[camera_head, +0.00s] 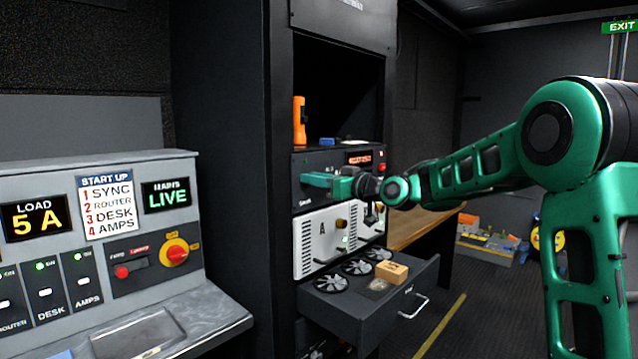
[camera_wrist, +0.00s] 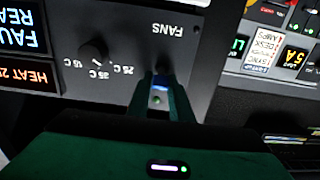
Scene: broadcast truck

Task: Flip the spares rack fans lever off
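In the wrist view, which is upside down, a grey panel carries the word FANS (camera_wrist: 170,28). A small dark lever (camera_wrist: 163,69) is partly visible below this word, right at my fingertips. My gripper (camera_wrist: 160,84) reaches the panel there, with its two fingers close together. The fingers hide most of the lever, so its position and whether they grip it are unclear. In the head view my gripper (camera_head: 308,180) is at the left side of the dark rack unit (camera_head: 322,160), and the lever is hidden behind it.
A knob (camera_wrist: 93,50) with temperature marks and a lit HEAT readout (camera_wrist: 28,78) share the panel. Below the unit are a white module (camera_head: 318,240) and an open drawer (camera_head: 345,305) with several fans and a small box. An orange flashlight (camera_head: 299,120) stands above. A control desk (camera_head: 95,220) is left.

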